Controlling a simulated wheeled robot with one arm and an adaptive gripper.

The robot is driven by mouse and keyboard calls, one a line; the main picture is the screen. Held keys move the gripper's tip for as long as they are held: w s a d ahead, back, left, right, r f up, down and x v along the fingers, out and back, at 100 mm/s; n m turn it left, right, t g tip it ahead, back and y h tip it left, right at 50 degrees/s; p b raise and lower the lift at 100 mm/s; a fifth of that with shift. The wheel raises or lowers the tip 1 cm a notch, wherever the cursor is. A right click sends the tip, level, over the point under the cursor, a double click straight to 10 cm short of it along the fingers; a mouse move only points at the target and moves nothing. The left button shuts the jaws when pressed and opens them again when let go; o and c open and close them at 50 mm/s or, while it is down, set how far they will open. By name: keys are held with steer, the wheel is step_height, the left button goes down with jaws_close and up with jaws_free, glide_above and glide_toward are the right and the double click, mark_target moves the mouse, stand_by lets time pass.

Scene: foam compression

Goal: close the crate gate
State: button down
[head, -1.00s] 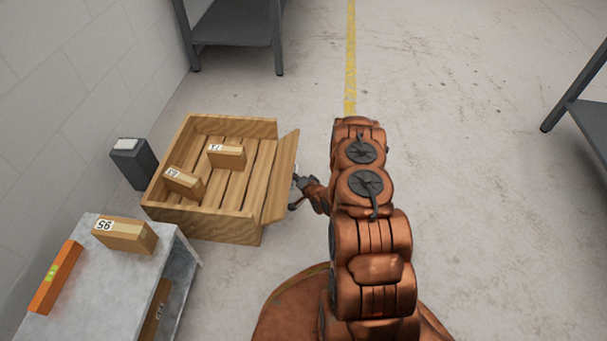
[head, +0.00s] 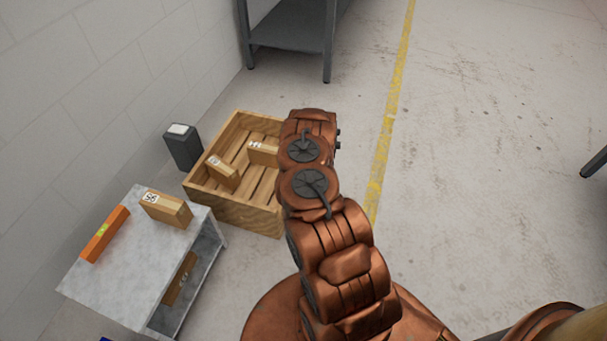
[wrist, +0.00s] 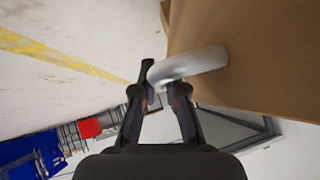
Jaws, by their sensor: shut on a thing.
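The wooden crate (head: 232,204) stands on the floor left of my arm in the head view, with two labelled boxes, one (head: 222,172) and another (head: 263,153), inside. Its right side and the gate there are hidden behind my arm. In the wrist view the gate (wrist: 265,60) is a plain brown panel filling the upper right. A curved silver handle (wrist: 195,64) sticks out from it. My gripper (wrist: 163,80) has its dark fingers shut on this handle. My gripper is hidden in the head view.
A grey table (head: 130,262) stands in front of the crate, with a labelled box (head: 166,208) and an orange item (head: 105,234) on it. A dark bin (head: 183,149) stands by the wall. A grey shelf (head: 290,37) is behind.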

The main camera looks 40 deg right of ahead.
steer(key=shift+w+r, duration=0.15)
steer(key=shift+w, duration=0.15)
steer(key=c, duration=1.5)
jaws_free()
steer(key=shift+a, duration=0.1)
steer(key=shift+v, duration=6.05)
steer(key=shift+s, duration=0.1)
